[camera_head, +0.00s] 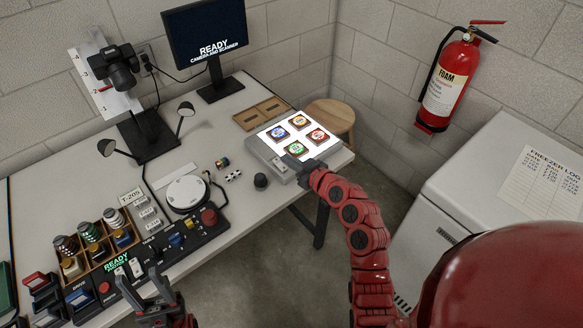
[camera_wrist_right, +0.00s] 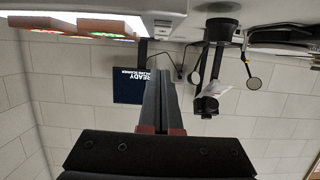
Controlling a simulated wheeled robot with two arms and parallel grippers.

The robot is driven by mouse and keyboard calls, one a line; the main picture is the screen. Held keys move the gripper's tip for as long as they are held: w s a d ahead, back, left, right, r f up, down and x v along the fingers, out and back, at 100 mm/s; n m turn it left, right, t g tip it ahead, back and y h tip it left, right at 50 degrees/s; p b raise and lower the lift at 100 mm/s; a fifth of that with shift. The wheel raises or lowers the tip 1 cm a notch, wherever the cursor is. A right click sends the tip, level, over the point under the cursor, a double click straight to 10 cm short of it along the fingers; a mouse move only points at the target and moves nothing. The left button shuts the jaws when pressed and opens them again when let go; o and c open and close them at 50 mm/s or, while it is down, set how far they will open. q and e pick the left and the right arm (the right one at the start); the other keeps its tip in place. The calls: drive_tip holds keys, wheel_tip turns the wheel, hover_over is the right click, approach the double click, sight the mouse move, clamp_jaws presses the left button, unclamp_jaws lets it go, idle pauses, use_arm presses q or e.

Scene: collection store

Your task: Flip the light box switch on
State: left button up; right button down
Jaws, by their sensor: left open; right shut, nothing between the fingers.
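The light box (camera_head: 263,150) stands at the right end of the table. Its top glows bright white under several square tiles with coloured round centres. Its lit edge also shows at the top left of the right wrist view (camera_wrist_right: 70,17). My right gripper (camera_head: 293,163) is shut and empty at the box's front edge; its closed fingers fill the middle of the wrist view (camera_wrist_right: 163,85). My left gripper (camera_head: 151,287) is open and empty at the table's front edge, away from the box.
A black knob-like object (camera_head: 261,181) and a round white dish (camera_head: 186,193) lie left of the box. A wooden tray (camera_head: 262,113) is behind it, a stool (camera_head: 331,115) beyond. A monitor (camera_head: 207,35), camera stand (camera_head: 148,137) and control panel (camera_head: 172,244) take up the left.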

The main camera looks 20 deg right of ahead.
drive_tip(key=s+d+b, duration=0.2)
drive_tip(key=s+d, duration=0.1)
drive_tip(key=s, duration=0.6)
drive_tip(key=shift+d+r, duration=0.2)
drive_tip(key=shift+r, duration=0.15)
drive_tip(key=shift+s, duration=0.1)
